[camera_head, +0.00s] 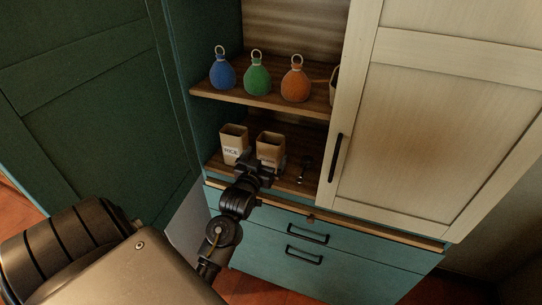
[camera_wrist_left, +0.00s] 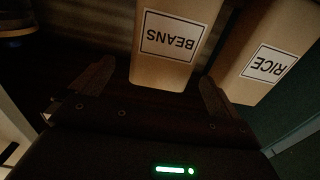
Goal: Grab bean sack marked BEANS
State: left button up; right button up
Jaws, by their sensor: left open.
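The bean sack (camera_head: 270,146) is a tan, open-topped paper bag on the lower shelf. In the left wrist view the bean sack (camera_wrist_left: 172,66) appears upside down, with its BEANS label facing me. My left gripper (camera_head: 266,168) is in front of the bean sack's lower part, which hides its label in the head view. In the wrist view its two fingers are spread apart, with the sack's lower end showing between them. I cannot tell whether the fingers touch it. My right gripper is not in view.
The rice sack (camera_head: 233,143) stands just left of the bean sack. Blue (camera_head: 222,74), green (camera_head: 257,77) and orange (camera_head: 295,83) ringed objects stand on the upper shelf (camera_head: 262,101). A cream door (camera_head: 420,110) covers the right side. A small dark object (camera_head: 303,170) is right of the sacks.

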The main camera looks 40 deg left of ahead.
aim_at(274, 142)
pick_arm(q)
jog(key=shift+w+a, duration=0.15)
jog(key=shift+w, duration=0.4)
jog(key=shift+w+a, duration=0.1)
jog(key=shift+w, duration=0.1)
jog(key=p+x, duration=0.2)
jog(key=x, duration=0.1)
jog(key=shift+w+a+f, duration=0.2)
jog(key=shift+w+a, duration=0.05)
jog(key=shift+w+a+f, duration=0.1)
jog(key=shift+w+a, duration=0.05)
jog(key=shift+w, duration=0.4)
jog(key=c, duration=1.3)
